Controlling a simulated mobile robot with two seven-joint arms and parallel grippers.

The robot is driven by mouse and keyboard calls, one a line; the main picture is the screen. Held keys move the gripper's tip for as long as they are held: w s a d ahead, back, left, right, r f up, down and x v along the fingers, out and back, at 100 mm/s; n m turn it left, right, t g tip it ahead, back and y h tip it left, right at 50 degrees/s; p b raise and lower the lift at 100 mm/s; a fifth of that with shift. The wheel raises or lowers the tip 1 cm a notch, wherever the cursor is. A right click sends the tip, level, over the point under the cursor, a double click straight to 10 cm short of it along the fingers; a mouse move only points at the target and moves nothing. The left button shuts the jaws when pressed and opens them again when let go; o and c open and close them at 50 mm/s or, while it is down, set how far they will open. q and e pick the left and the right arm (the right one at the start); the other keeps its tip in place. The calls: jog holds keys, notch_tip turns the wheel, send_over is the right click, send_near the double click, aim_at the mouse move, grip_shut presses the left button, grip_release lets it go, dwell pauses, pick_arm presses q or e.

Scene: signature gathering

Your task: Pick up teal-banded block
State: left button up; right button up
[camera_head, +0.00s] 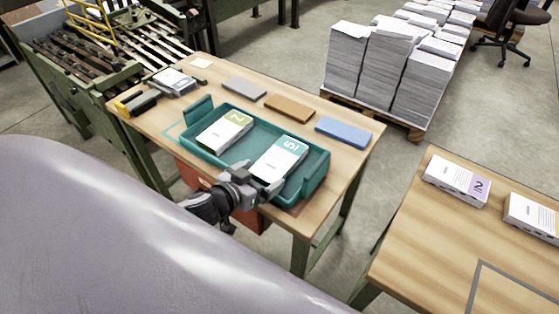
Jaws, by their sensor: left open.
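The teal-banded block (278,162) is white with a teal end band bearing a numeral. It lies flat in the right half of a teal tray (253,128) on the wooden table. My left gripper (257,182) is open at the tray's near edge, close to the block's near end. Its fingers overlap that end in the picture, and I cannot tell whether they touch it. My right gripper is not in view.
A green-banded block (224,130) lies in the tray's left half. Grey (245,88), brown (289,108) and blue (343,132) flat pieces lie behind the tray. A second table (430,235) at right holds a purple-banded block (456,181). Paper stacks (375,65) stand behind.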

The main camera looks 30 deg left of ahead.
aim_at(271, 168)
pick_arm(q)
jog(key=x, duration=0.3)
jog(key=shift+w+r, duration=0.2)
jog(key=shift+w, duration=0.3)
jog(key=shift+w+f, duration=0.25)
jog(key=shift+w, duration=0.25)
jog(key=c, duration=0.8)
